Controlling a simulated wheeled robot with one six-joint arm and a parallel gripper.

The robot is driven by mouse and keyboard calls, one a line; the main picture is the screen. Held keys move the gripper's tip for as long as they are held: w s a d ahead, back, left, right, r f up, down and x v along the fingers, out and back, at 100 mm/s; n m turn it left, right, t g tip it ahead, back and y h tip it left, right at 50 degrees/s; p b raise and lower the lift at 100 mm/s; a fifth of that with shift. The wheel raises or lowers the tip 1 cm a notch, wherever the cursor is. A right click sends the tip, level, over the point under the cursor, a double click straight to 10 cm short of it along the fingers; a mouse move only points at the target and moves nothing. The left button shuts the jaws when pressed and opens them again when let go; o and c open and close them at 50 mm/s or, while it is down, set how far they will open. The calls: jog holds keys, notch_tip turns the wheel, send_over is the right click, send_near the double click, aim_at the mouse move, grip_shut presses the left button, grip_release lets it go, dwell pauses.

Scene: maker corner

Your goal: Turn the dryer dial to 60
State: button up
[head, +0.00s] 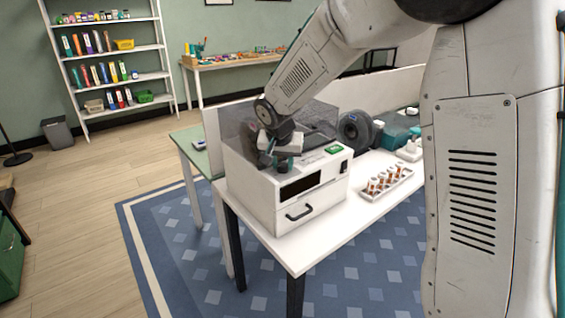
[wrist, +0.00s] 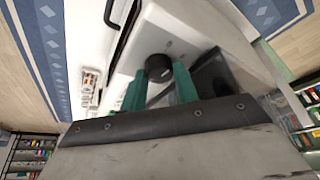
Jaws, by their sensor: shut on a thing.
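The dryer (head: 250,188) is a white box with a smoky clear cover, on the white table's near left end. Its front has a dark window and a drawer with a black handle. In the wrist view the dial (wrist: 158,65) is a round black knob on the dryer's white panel (wrist: 185,38). My gripper (head: 280,163) is on the dryer's top left part in the head view. Its green fingers (wrist: 159,82) stand on either side of the dial and are shut on it. The dial's scale and pointer cannot be read, and the gripper hides the dial in the head view.
A green display (head: 333,149) and a dark switch (head: 344,167) are to the right on the dryer. A tray (head: 368,194) of small orange-and-white items and a dark spool (head: 352,130) stand further right on the white table (head: 310,256). Open floor lies left.

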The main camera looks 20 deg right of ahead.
jog(key=o, duration=1)
jog(key=shift+c, duration=0.2)
jog(key=shift+r, duration=0.15)
jog(key=v, duration=0.7)
jog(key=shift+s+r, duration=0.2)
jog(key=shift+r, duration=0.05)
jog(key=shift+a, duration=0.1)
